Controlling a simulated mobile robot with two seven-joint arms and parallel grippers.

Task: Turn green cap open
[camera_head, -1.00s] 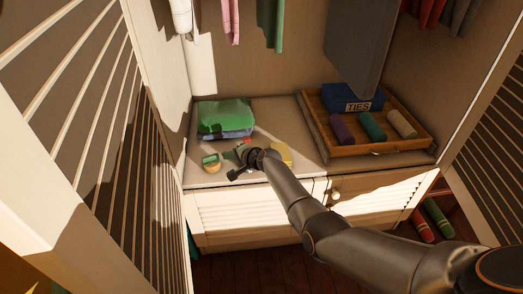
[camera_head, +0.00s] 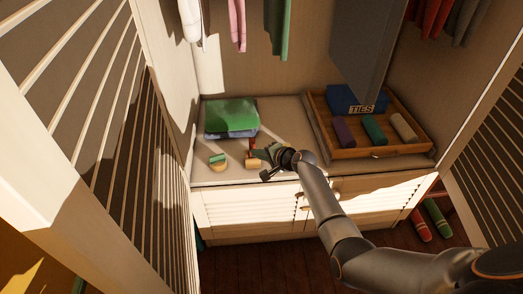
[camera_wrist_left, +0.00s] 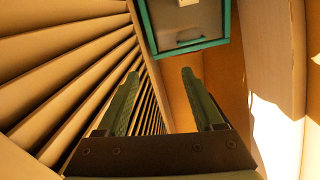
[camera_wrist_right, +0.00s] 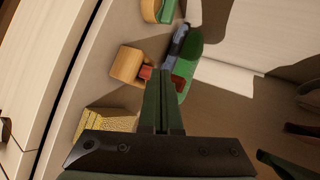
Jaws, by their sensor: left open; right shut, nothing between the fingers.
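The green cap (camera_head: 217,157) sits low at the front left of the wardrobe shelf, with a tan part below it. In the right wrist view a green and tan piece (camera_wrist_right: 157,10) is cut off by the top edge. My right gripper (camera_head: 268,154) is shut and empty, to the right of the green cap and apart from it. Its tips (camera_wrist_right: 165,74) overlap a tan block with a red part (camera_wrist_right: 127,65); I cannot tell whether they touch. My left gripper (camera_wrist_left: 158,85) is open and empty beside a louvred door, outside the head view.
Folded green cloth (camera_head: 231,115) lies behind the cap. A yellow block (camera_wrist_right: 106,122) is near my right gripper. A wooden tray (camera_head: 376,152) with rolled ties and a blue box (camera_head: 355,98) stands at right. Louvred doors (camera_head: 120,130) flank the shelf; clothes hang above.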

